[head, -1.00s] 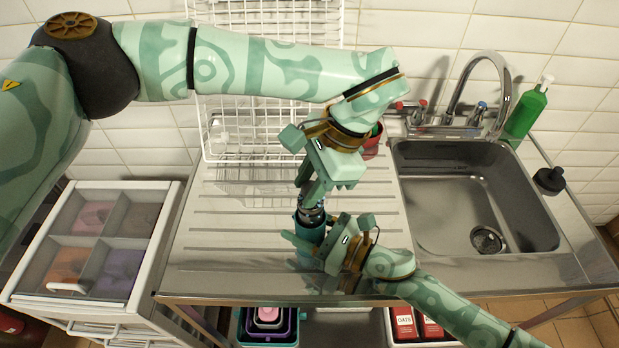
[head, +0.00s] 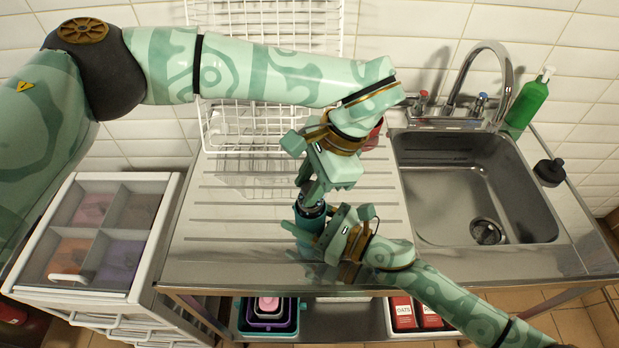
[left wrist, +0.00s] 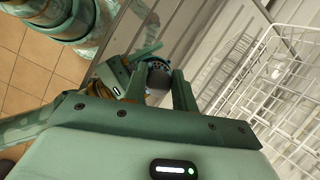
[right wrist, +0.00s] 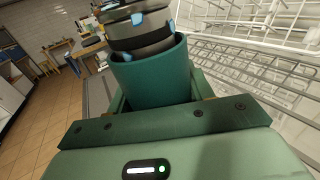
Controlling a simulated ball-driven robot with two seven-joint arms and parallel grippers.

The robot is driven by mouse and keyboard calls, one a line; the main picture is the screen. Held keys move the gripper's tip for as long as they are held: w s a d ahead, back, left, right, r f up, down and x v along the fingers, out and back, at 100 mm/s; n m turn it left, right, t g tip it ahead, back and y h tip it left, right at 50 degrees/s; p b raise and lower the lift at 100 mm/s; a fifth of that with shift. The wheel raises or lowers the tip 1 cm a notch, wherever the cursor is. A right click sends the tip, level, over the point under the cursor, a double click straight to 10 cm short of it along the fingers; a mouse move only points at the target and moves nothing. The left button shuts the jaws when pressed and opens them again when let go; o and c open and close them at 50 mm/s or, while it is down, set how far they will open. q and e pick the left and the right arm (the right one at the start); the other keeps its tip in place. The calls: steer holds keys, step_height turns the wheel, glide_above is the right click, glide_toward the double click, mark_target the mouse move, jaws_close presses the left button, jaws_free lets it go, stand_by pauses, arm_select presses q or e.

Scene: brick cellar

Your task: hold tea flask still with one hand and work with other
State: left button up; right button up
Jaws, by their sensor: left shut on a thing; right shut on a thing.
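The tea flask (head: 309,217) is a teal cylinder near the front of the draining board, below my left gripper. In the right wrist view its teal body (right wrist: 152,76) stands between my right gripper's fingers, with a dark grey top (right wrist: 140,38) with blue marks above it. My right gripper (head: 310,236) is shut on the flask's body from the side. My left gripper (head: 312,198) comes from above and is shut on the dark top, which shows between its fingers in the left wrist view (left wrist: 158,80). The flask's base is mostly hidden by my right gripper.
A white wire rack (head: 255,125) stands behind on the ribbed draining board (head: 225,225). The sink (head: 455,185) with tap is at right, with a green bottle (head: 527,103) and black item (head: 549,172) beside it. A red thing (head: 375,133) is partly hidden behind my left gripper. A drawer unit (head: 150,235) stands left.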

arm_select(q)
steer(key=shift+f, duration=1.15)
steer(key=o, duration=1)
steer(key=v, duration=1.2)
arm_select(e)
steer(key=o, duration=1.1)
